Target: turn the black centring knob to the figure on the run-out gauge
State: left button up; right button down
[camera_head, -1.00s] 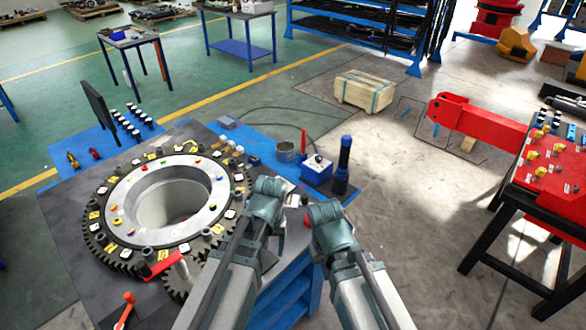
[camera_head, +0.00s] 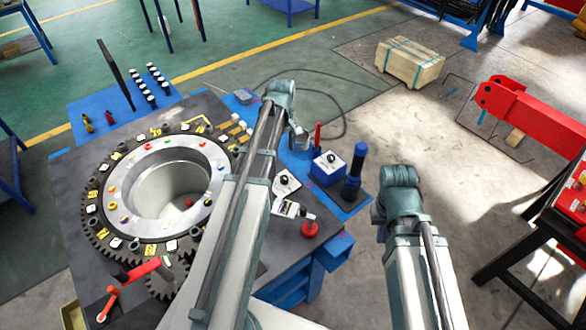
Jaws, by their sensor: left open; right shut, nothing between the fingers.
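A black knob (camera_head: 284,180) sits on a small white plate at the right edge of the bench top. A second dark knob (camera_head: 329,156) is on top of a blue box (camera_head: 327,172) with a pale upper face. I cannot tell which one is the centring knob. A small white-and-dark item (camera_head: 288,208) lies beside the plate; I cannot tell whether it is the gauge, and no figure is readable. My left gripper (camera_head: 296,124) is open, above the bench's back right part, its fingers mostly hidden. My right gripper (camera_head: 379,214) is shut and empty, right of the bench, largely hidden by its wrist.
A large toothed ring (camera_head: 97,220) fills the left of the bench. A wooden crate (camera_head: 410,64) and red crane arm (camera_head: 515,105) are beyond open floor.

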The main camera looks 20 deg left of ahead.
aim_at(284, 177)
pick_arm(q)
jog(key=shift+s, duration=0.15)
notch_tip(284, 177, down, 14)
jog(key=b, duration=1.4)
jog(key=shift+r, duration=0.1)
grip_shut()
